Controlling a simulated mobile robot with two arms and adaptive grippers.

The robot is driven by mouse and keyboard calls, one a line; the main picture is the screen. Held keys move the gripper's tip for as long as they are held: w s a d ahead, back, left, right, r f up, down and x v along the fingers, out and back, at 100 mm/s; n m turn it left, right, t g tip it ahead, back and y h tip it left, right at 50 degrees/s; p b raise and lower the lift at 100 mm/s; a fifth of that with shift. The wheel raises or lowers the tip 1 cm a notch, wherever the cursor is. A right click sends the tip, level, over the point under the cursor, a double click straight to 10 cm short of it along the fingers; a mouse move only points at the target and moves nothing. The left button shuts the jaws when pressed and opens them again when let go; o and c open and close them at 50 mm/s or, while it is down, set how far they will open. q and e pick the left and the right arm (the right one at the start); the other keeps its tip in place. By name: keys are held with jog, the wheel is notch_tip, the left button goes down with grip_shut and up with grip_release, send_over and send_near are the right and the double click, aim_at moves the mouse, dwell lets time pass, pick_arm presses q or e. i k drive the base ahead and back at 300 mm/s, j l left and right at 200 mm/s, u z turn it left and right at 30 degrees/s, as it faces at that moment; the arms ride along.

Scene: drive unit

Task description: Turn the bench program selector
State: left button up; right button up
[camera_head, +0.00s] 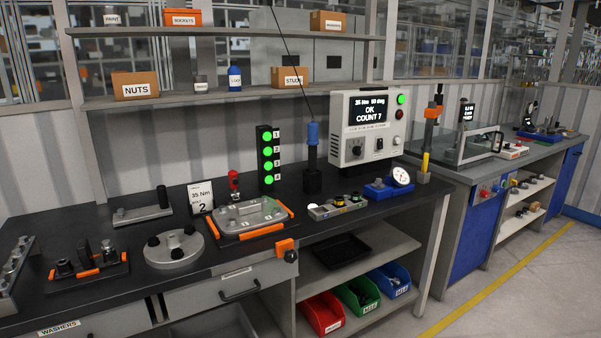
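A light grey controller box (344,146) stands at the back right of the dark workbench (330,215). Its lit display (370,109) reads "35 Nm 90 deg OK COUNT 7". A dark rotary knob (357,148) sits low on the left of its front face; it looks like the program selector, but its setting is too small to read. A green light (401,99) is lit at the upper right, with a dark red button (399,114) below. A light tower (268,158) shows green lights numbered 1 to 4. Neither gripper is in view.
A blue-handled tool (313,145) stands upright left of the controller. A grey strip of small parts (338,208) and a blue tray with a gauge (388,188) lie in front of it. An orange-edged fixture (250,217) is further left. Shelves (240,95) hang above.

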aim_at(357, 149)
jog(key=i+j+z, duration=0.1)
jog(key=i+z, duration=0.2)
jog(key=i, duration=0.15)
jog(key=i+j+z, duration=0.25)
jog(key=i, duration=0.2)
